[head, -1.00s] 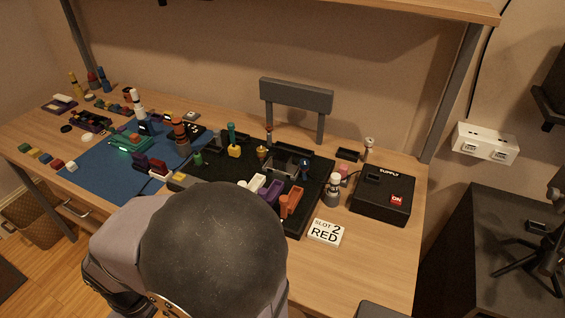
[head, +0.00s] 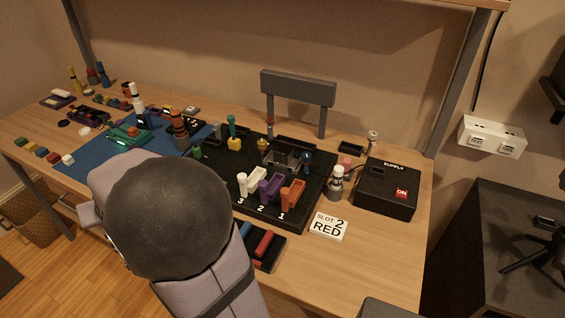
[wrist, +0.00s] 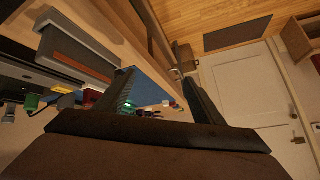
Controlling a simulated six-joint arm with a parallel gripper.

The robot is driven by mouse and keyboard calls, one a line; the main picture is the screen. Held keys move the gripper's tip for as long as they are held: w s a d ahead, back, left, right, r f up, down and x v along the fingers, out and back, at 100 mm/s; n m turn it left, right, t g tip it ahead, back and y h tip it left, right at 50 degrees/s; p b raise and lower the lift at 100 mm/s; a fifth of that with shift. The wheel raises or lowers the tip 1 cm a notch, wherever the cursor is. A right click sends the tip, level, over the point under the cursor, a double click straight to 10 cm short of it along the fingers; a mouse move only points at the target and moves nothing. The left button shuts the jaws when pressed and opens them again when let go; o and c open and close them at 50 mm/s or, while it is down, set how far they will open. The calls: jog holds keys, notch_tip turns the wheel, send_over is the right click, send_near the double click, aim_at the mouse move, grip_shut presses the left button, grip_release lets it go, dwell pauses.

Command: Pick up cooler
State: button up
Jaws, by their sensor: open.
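I cannot tell for certain which object is the cooler. A grey, metallic, block-like part (head: 283,158) sits on the black board (head: 318,190) in the head view and may be it. My gripper (wrist: 158,82) is open in the wrist view, with its two dark fingers apart and nothing visible between them. In the head view my arm hides the gripper. The wrist view looks sideways past the table edge, with part of the blue mat beyond the fingers.
White, purple and orange holders (head: 291,195) stand at the board's front. A tray with red and blue bars (head: 264,243) lies nearer. The blue mat (head: 88,152) is left. Bare wood lies front right.

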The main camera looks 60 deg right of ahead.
aim_at(283, 148)
jog(key=s+d+r+m+h+p, duration=0.1)
jog(key=s+d+r+m+h, duration=0.25)
jog(key=d, duration=0.85)
jog(key=d+r+m+h+p, duration=0.1)
jog(key=d+r+m+h, duration=0.35)
jog(key=d, duration=0.85)
jog(key=s+d+f+m+g+h+p, duration=0.15)
jog(key=s+d+m+g+h, duration=0.25)
jog(key=s+d+g, duration=0.45)
jog(key=s+f+g, duration=0.1)
jog(key=s, duration=0.3)
jog(key=s+a+f+m+p, duration=0.1)
jog(key=s, duration=0.3)
jog(key=s+a+f+g, duration=0.1)
jog(key=s, duration=0.4)
jog(key=shift+a+m+g+p, duration=0.1)
jog(key=shift+m+g+p, duration=0.25)
jog(key=shift+m, duration=0.05)
jog(key=shift+f+p+x, duration=0.15)
jog(key=shift+f+x, duration=0.05)
jog(key=shift+x, duration=1.65)
jog(key=shift+f+p+x, duration=0.15)
jog(key=shift+f+x, duration=0.1)
jog(key=shift+x, duration=1.55)
jog(key=shift+w+a, duration=0.1)
jog(key=c, duration=1.3)
